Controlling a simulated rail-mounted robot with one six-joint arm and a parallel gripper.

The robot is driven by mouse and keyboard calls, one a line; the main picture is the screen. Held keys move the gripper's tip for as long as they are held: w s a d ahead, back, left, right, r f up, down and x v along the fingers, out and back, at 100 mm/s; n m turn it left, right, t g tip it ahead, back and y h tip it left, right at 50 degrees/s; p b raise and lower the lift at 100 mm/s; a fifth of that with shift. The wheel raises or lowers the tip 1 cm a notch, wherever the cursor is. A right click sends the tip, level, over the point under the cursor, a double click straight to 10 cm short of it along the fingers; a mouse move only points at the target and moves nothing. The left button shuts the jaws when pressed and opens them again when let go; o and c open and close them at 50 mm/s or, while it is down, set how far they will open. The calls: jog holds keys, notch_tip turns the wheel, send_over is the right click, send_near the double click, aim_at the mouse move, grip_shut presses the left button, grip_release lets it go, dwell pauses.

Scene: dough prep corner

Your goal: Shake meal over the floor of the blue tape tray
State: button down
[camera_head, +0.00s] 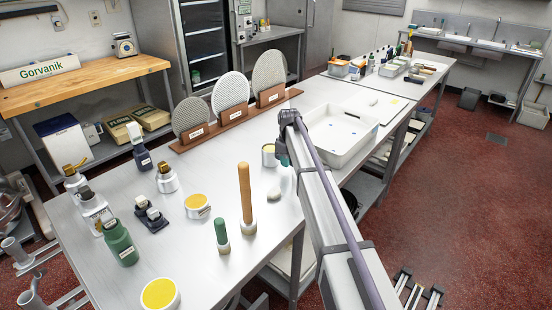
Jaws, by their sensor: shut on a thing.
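The white tray (318,154) with small blue marks on its floor sits at the right of the near table, just beyond my arm. My gripper (277,157) is left of the tray, over the table, and is mostly hidden by my own wrist. It is shut on a small metal can with a tan top (268,156), which looks upright. The can is outside the tray. I cannot tell whether its base clears the table. No meal can be made out on the tray floor.
A wooden rack with round discs (230,97) stands behind. A tall wooden-handled tool (245,195), a green-handled tool (221,234), yellow-topped tins (160,294) and several bottles (120,243) stand at the front and left. A flat board (370,101) lies beyond the tray.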

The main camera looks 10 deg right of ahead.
notch_tip(320, 180, up, 4)
jog(key=p, duration=0.4)
dwell(0.5)
